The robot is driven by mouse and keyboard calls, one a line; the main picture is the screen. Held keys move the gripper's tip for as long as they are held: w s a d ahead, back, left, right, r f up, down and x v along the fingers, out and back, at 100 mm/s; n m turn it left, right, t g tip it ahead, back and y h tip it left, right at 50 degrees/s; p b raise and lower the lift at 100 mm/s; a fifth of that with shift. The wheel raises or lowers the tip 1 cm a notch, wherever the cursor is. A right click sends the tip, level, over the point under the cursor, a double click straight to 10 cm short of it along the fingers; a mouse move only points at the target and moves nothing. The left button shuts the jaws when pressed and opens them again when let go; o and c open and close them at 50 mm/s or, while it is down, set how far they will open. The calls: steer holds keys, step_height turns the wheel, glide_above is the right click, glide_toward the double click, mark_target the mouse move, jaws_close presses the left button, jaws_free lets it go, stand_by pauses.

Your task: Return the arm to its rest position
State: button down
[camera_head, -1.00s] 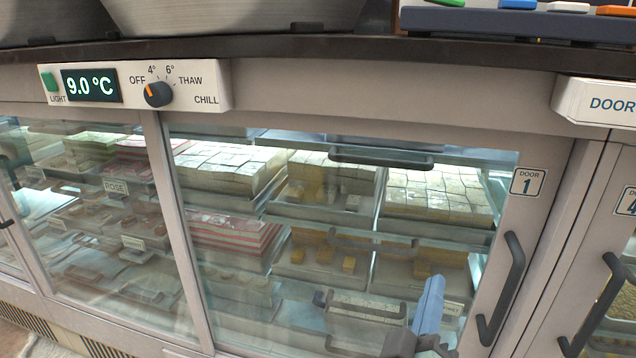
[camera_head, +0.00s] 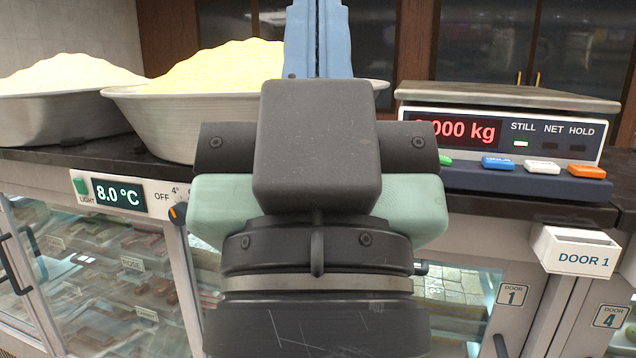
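My gripper (camera_head: 317,40) is raised in front of the camera, pointing up, in the middle of the head view. Its two pale blue fingers lie side by side with only a thin dark seam between them, and nothing shows between them. The tips run out of the top of the picture. My dark wrist with its green band fills the lower middle and hides much of the display case behind it.
A steel bowl (camera_head: 150,118) with a pale yellow heap and another bowl (camera_head: 45,120) stand on the dark counter at left. A scale (camera_head: 500,150) stands at right. Below are the 8.0 °C panel (camera_head: 120,193) and the DOOR 1 box (camera_head: 577,250).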

step_height(320, 180, up, 15)
steer(key=p, duration=1.2)
steer(key=shift+f, duration=0.15)
